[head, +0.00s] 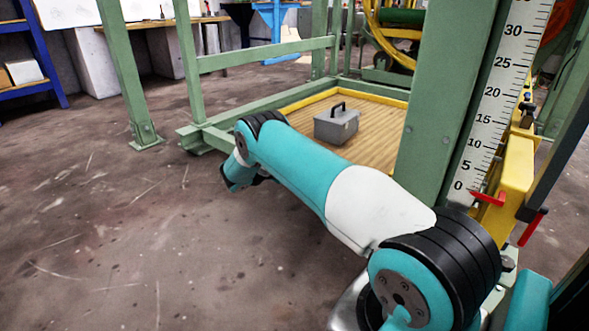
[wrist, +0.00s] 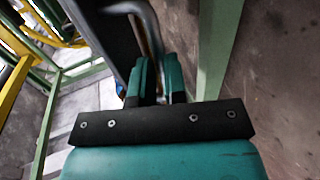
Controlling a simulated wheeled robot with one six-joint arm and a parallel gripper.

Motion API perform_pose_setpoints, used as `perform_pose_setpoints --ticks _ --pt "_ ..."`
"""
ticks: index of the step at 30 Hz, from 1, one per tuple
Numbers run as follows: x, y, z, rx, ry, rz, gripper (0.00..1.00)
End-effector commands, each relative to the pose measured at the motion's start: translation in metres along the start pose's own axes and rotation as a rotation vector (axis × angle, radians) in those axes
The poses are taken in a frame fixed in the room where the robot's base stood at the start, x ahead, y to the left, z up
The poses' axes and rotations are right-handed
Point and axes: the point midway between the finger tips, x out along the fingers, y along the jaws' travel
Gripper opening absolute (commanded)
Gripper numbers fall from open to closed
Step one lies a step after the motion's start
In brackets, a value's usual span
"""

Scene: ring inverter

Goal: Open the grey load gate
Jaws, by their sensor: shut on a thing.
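My gripper (wrist: 158,72) shows in the wrist view, its two teal fingers shut on a grey bar. The bar looks like part of a bent grey handle (wrist: 142,14) that curves up beside a dark grey upright piece (wrist: 108,45). This piece appears to be the grey load gate, but only a narrow part of it shows. In the head view my arm reaches across the front of the green frame, and I cannot make out the gripper's fingers or the gate's grip there.
A green steel frame (head: 437,120) with a height scale (head: 497,95) and red pointer (head: 488,198) stands at right. A grey toolbox (head: 337,124) sits on a yellow-edged wooden platform (head: 384,130) inside the frame. The concrete floor (head: 110,230) at left is clear.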

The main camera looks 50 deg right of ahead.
Motion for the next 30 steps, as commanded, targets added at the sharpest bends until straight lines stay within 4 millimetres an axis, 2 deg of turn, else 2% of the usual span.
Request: perform_pose_setpoints --ticks 1,4,15,30 --pt "0.004 -0.015 -0.001 -0.002 0.003 0.043 0.0" --pt "0.007 -0.019 -0.001 -0.002 0.004 0.13 0.0" --pt "0.014 -0.024 0.0 0.002 0.005 0.335 0.0" --pt "0.017 -0.025 -0.001 0.002 0.006 0.407 0.0"
